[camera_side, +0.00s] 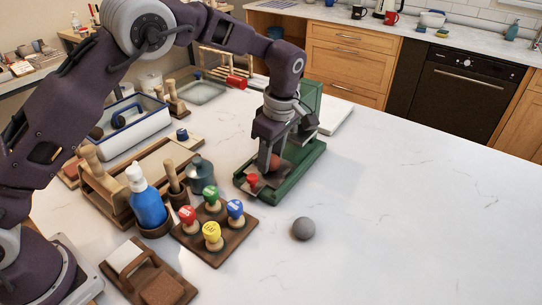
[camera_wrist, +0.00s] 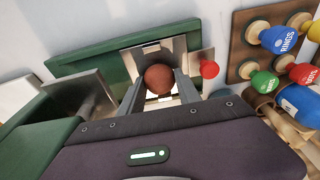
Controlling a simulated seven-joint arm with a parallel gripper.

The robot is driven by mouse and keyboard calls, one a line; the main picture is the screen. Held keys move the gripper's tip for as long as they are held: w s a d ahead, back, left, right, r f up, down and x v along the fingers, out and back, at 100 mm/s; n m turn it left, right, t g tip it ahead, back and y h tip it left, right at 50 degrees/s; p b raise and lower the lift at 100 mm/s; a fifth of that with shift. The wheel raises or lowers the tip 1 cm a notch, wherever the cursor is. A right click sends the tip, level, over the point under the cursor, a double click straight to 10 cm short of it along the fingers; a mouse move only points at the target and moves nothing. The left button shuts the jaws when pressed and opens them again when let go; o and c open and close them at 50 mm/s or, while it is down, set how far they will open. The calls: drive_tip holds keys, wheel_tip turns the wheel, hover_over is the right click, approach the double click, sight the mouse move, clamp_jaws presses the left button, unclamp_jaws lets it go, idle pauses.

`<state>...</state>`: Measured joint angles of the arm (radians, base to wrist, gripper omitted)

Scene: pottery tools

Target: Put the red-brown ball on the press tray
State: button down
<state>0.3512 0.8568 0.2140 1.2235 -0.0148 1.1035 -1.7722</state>
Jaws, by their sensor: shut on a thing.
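The red-brown ball (camera_wrist: 159,79) is between the two fingers of my gripper (camera_wrist: 160,88) in the wrist view, and the fingers are shut on it. In the side view the ball (camera_side: 275,163) shows partly behind a finger of my gripper (camera_side: 269,165). The green press (camera_side: 290,178) stands around and below the gripper. Its metal tray (camera_wrist: 150,52) shows behind the ball in the wrist view. The ball is low over the tray; I cannot tell whether it touches it. A red knob (camera_side: 252,181) sits at the press's front end.
A dark grey pot (camera_side: 200,174) stands left of the press. The counter's right side is clear.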

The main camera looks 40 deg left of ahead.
sight(277, 165)
drive_tip(key=shift+f, duration=0.1)
drive_tip(key=c, duration=0.8)
unclamp_jaws()
drive_tip(key=shift+c, duration=0.2)
wheel_tip(277, 165, up, 12)
drive_tip(key=d, duration=0.1)
drive_tip(key=shift+d, duration=0.4)
